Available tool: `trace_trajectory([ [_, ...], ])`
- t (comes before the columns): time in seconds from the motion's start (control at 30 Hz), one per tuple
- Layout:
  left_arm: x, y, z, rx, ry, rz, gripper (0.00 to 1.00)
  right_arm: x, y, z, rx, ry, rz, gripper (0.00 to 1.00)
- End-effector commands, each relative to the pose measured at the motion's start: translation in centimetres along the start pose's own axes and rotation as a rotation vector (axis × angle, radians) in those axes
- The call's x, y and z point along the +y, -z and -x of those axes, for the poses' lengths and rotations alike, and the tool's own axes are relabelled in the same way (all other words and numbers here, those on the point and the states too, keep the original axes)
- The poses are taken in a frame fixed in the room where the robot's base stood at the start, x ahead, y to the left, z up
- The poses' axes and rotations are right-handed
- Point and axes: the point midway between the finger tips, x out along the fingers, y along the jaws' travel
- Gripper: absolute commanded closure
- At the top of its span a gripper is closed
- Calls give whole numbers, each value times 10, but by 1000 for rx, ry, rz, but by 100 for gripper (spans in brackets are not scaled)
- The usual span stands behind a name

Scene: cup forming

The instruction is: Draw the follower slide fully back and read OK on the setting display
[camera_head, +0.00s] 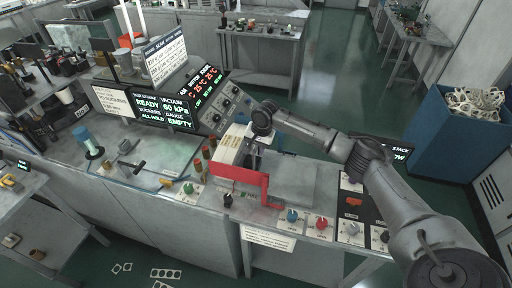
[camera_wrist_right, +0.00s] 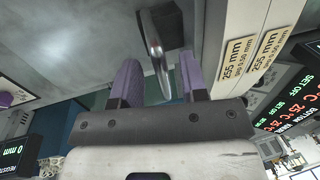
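My right gripper (camera_wrist_right: 158,75) is open, with its purple fingers on either side of a metal handle (camera_wrist_right: 155,45); gaps show on both sides. In the head view, my right gripper (camera_head: 255,143) is low behind the red bar, partly hidden by my wrist. A pale block (camera_head: 232,144) beside it carries labels; in the wrist view, labels read 255 mm (camera_wrist_right: 238,58). I cannot tell exactly which part is the follower slide. A tilted display (camera_head: 205,82) shows 25 °C readings; part of it in the wrist view (camera_wrist_right: 290,95) seems to read SET OFF. No OK is legible. My left gripper is not in view.
A red angled bar (camera_head: 238,177) stands in front of the gripper. Knobs and buttons (camera_head: 320,222) line the bench's front edge. Red-topped posts (camera_head: 198,167) stand left of the block. A display at left in the wrist view reads 0 mm (camera_wrist_right: 12,160). A blue bin (camera_head: 440,135) stands right.

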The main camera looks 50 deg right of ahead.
Motion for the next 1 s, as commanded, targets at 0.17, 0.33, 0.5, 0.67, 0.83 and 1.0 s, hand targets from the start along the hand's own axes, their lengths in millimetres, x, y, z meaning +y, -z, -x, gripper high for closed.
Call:
trace_trajectory([
  [0.17, 0, 0, 0, 0, 0, 0, 60, 0, 0, 0, 0, 0, 0, 66],
  [0.33, 0, 0, 0, -1, 1, -2, 60, 0, 0, 0, 0, 0, 0, 82],
  [0.5, -2, -1, 0, -1, 5, -7, 60, 0, 0, 0, 0, 0, 0, 98],
  [0.67, -4, -1, 0, -2, 9, -12, 60, 0, 0, 0, 0, 0, 0, 100],
  [0.83, -4, -1, 0, -2, 10, -13, 60, 0, 0, 1, 0, 0, -1, 100],
  [1.0, -4, 2, 9, -3, 9, -11, 60, -3, -5, 3, -4, -1, 14, 100],
])
